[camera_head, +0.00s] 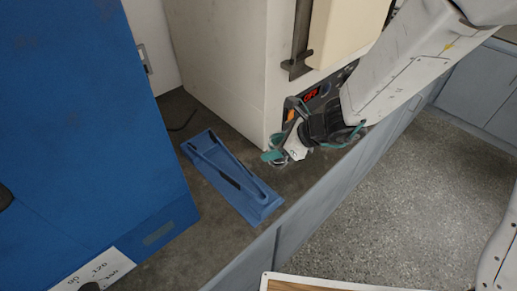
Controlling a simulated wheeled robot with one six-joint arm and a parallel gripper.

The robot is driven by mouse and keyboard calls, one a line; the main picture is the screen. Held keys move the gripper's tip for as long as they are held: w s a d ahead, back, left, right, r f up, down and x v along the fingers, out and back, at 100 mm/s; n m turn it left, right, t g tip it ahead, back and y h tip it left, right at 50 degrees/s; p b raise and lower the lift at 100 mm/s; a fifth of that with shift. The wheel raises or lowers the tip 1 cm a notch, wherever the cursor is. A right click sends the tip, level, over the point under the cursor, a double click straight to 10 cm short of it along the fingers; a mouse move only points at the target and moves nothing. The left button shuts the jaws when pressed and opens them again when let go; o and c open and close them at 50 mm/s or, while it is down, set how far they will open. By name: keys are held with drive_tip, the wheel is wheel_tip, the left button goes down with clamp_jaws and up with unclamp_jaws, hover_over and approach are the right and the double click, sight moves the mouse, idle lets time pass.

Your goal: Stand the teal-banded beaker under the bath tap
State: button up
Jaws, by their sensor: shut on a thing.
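My gripper (277,150) is at the centre, low over the bench beside the white cabinet's lower front corner. It is shut on a small, partly clear thing with teal on it, which looks like the teal-banded beaker (273,158). The gripper hides much of it, and I cannot tell whether its base touches the bench. The bath tap is not in view.
A blue stand (240,186) with a sloped bar lies on the bench (203,228) left of my gripper. A big blue cabinet (85,130) fills the left. The white cabinet (225,70) with a red display stands behind. Open floor (400,200) lies right.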

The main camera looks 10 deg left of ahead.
drive_tip(key=a, duration=0.4)
drive_tip(key=shift+w+a+f, duration=0.2)
drive_tip(key=shift+w+f, duration=0.05)
drive_tip(key=shift+w, duration=0.1)
drive_tip(key=shift+a, duration=0.55)
drive_tip(key=shift+d+f, duration=0.15)
drive_tip(key=shift+f, duration=1.6)
drive_tip(key=shift+f, duration=0.15)
drive_tip(key=o, duration=0.7)
drive_tip(key=shift+d+r, duration=0.25)
drive_tip(key=shift+r, duration=0.15)
drive_tip(key=v, duration=1.1)
drive_tip(key=shift+d+r, duration=0.1)
drive_tip(key=shift+d, duration=0.1)
